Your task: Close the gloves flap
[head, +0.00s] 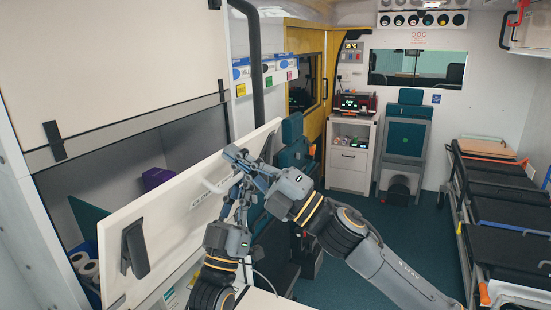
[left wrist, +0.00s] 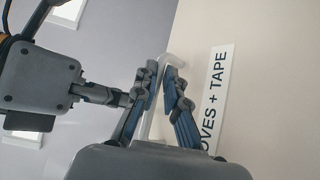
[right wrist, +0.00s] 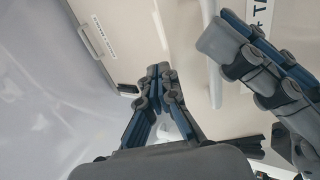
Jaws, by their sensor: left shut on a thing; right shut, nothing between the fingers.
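The gloves flap (head: 172,212) is a white panel standing tilted open in front of its compartment on the left of the head view. Its label (left wrist: 215,95) reads "OVES + TAPE" in the left wrist view. My left gripper (left wrist: 168,68) is shut on the flap's white handle (left wrist: 176,59); the handle also shows in the head view (head: 215,186). My right gripper (head: 236,153) is shut and empty near the flap's upper edge, close above the left gripper. In the right wrist view its fingertips (right wrist: 160,70) are together, with the left gripper at the upper right.
Behind the flap, the open compartment holds white rolls (head: 85,265) and a purple box (head: 157,178). A closed upper panel (head: 110,70) is above it. A dark vertical pole (head: 256,70) stands beyond the flap. A stretcher (head: 500,205) is at the right; the green floor between is clear.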

